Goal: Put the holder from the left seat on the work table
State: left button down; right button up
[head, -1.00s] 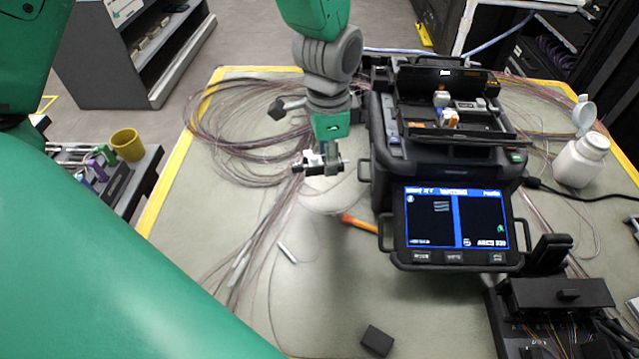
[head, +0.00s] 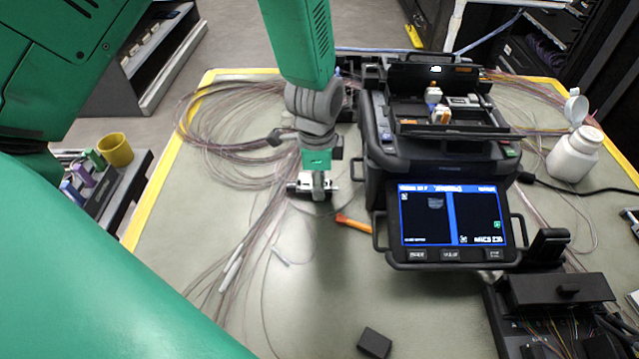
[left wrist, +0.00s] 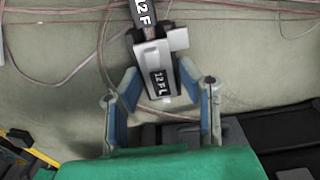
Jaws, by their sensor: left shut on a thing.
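My left gripper (head: 314,186) points down over the work table (head: 225,170), to the left of the fusion splicer (head: 375,165). It is shut on the small silver-grey holder (head: 330,187). In the left wrist view the holder (left wrist: 147,62) sits between the tips of the left gripper (left wrist: 160,85) and carries a black "12 FL" label. A labelled "12 F" strip runs up from its far end. The holder is low over the table; I cannot tell whether it touches. The splicer's lid is open, but its seats are too small to make out. My right gripper is not in view.
Loose fibre coils (head: 225,125) lie left of the gripper. A white bottle (head: 573,155) stands right. The front middle of the table is mostly clear.

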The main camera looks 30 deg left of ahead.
pick_arm(q)
jog(key=shift+w+f, duration=0.1)
jog(key=shift+f, duration=0.1)
jog(key=c, duration=1.1)
grip_release()
notch_tip(320, 180, up, 12)
jog(key=shift+a+r+p, duration=0.1)
jog(key=shift+a+p, duration=0.05)
jog(key=shift+p, duration=0.75)
